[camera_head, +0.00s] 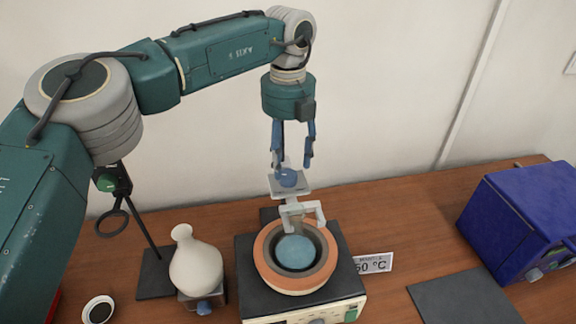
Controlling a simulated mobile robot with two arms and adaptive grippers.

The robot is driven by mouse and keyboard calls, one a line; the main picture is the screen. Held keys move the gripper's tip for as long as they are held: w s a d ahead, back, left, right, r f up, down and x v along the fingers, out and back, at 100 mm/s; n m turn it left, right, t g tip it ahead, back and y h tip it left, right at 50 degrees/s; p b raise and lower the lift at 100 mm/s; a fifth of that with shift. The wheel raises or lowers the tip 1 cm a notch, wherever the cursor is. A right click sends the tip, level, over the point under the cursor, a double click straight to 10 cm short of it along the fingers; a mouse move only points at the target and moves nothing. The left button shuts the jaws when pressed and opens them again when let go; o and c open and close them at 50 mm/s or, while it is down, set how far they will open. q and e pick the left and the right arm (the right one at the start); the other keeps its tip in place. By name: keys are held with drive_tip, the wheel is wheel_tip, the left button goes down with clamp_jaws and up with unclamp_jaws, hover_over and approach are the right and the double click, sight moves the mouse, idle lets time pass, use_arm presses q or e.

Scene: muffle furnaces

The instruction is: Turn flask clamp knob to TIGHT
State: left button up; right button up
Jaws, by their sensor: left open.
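My left gripper (293,163) comes down from above with its blue fingers apart. It is open and empty. Just below its fingertips is a round blue knob (287,178) on a pale plate, above a light grey clamp-like bracket (300,211). I take this to be the flask clamp knob, but no TIGHT mark is readable. The fingertips are close to the knob; whether they touch it I cannot tell. The bracket stands over a round orange-rimmed vessel (268,262) with a blue-grey centre. My right gripper is not in view.
The vessel sits on a dark-topped heater (250,297). A white flask (196,265) and a stand with a green knob and ring (112,224) are to its left. A temperature card (374,263), dark mat (464,298) and blue furnace (522,215) are to the right.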

sight(288, 175)
use_arm(q)
drive_tip(key=f, duration=0.2)
drive_tip(key=f+p, duration=0.1)
drive_tip(key=shift+w+f, duration=0.2)
drive_tip(key=shift+f, duration=0.5)
drive_tip(key=shift+s, duration=0.1)
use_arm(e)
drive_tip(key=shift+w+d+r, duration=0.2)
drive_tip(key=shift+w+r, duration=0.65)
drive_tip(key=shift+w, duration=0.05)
use_arm(q)
drive_tip(key=shift+c, duration=0.8)
drive_tip(key=c, duration=1)
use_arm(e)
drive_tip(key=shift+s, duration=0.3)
